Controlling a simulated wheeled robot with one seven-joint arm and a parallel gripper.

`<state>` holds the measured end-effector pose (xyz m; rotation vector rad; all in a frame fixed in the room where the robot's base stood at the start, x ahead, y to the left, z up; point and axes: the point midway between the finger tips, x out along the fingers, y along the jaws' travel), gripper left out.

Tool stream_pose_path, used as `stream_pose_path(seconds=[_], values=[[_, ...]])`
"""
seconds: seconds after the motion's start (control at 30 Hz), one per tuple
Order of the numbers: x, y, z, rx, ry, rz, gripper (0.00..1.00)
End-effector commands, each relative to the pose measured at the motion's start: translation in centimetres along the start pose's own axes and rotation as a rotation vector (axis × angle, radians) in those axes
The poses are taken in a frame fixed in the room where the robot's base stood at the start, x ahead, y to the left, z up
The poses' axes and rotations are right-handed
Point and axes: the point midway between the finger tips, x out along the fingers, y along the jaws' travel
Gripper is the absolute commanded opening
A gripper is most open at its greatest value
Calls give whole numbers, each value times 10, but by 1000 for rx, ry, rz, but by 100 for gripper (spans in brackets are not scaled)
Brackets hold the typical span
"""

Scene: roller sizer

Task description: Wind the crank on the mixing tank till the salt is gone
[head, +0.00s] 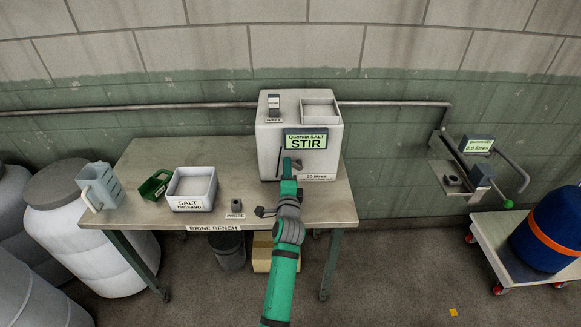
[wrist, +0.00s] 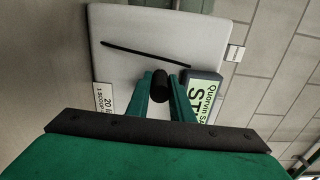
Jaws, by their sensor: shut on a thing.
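The mixing tank (head: 268,140) is a pale box at the back of the bench, with a display (head: 306,139) reading STIR on its front. In the wrist view the tank's front (wrist: 120,28) fills the upper middle, with a dark slanted bar (wrist: 140,53) on it. My gripper (head: 290,165) is at the tank's front, just below the display. In the wrist view its green fingers are shut on a black crank knob (wrist: 160,86). The rest of the crank is largely hidden by my gripper. The tank's inside and any salt in it are not visible.
The bench (head: 140,158) carries a salt tray (head: 192,204), a green scoop (head: 154,184) and a grey jug (head: 100,186). A wall pipe tap with a meter reading 0.0 litres (head: 478,145) is at right. A cart (head: 492,228) holds a blue drum (head: 548,228).

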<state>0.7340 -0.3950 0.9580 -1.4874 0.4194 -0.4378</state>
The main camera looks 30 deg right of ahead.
Motion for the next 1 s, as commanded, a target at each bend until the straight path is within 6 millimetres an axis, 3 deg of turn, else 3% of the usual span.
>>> stream_pose_path(seconds=[0.47,1.0], values=[[0,23,9,-450,-1,1,0],[0,51,4,-963,2,2,0]])
